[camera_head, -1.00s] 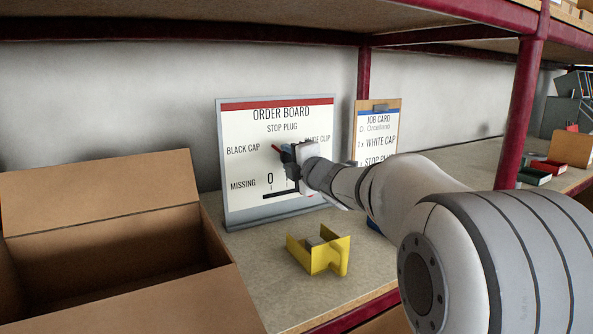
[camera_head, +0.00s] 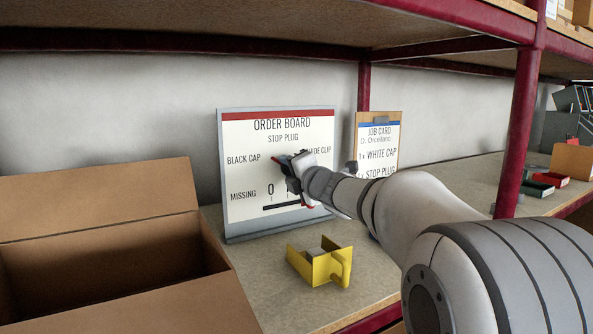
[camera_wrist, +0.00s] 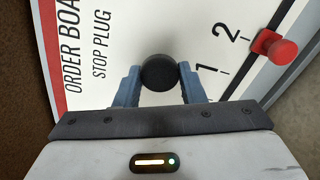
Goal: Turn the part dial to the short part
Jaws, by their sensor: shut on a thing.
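The order board (camera_head: 240,205) stands upright on the shelf, with STOP PLUG at the top, BLACK CAP at the left and a partly covered label ending in CLIP at the right. My gripper (camera_head: 286,165) is at the dial in the middle of the board. In the wrist view the round black dial knob (camera_wrist: 158,72) sits between the two blue-grey fingertips, which are shut on it. A small red tip (camera_head: 277,158) shows left of my gripper, toward BLACK CAP. The rest of the dial is hidden in the head view.
A red slider knob (camera_wrist: 275,47) sits by the number scale. The job card (camera_head: 379,140) stands right of the board. An open carton (camera_head: 100,240) is at the left and a yellow holder (camera_head: 320,265) is in front. A red post (camera_head: 523,120) rises at the right.

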